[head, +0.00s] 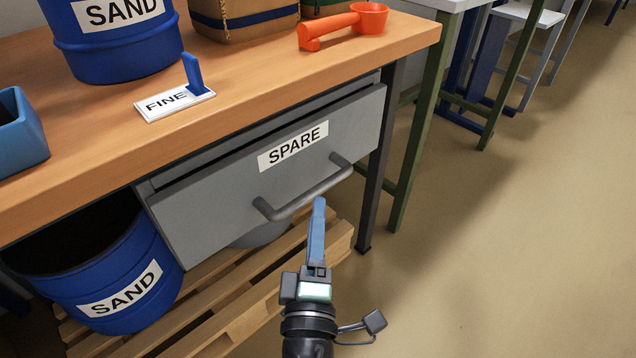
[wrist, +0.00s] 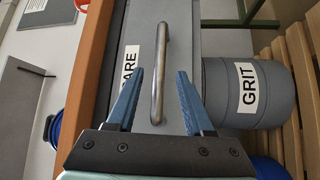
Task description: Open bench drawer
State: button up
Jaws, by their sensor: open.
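The bench drawer (head: 230,195) is grey with a SPARE label and sits under the wooden bench top. A dark gap runs along its top edge; I cannot tell how far out it stands. Its grey bar handle (head: 305,193) shows also in the wrist view (wrist: 159,70), running up the picture between my two blue fingers. My gripper (head: 319,203) is open and empty, its fingertips at the handle's right part in the head view. In the wrist view my gripper (wrist: 160,74) has a finger on each side of the bar, with visible space at both; contact does not show.
On the bench top (head: 235,70) are an orange scoop (head: 345,25) and a FINE sign (head: 172,102). The floor at right is clear.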

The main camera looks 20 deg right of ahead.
aim_at(318, 186)
jog(key=shift+x, duration=3.15)
grip_shut()
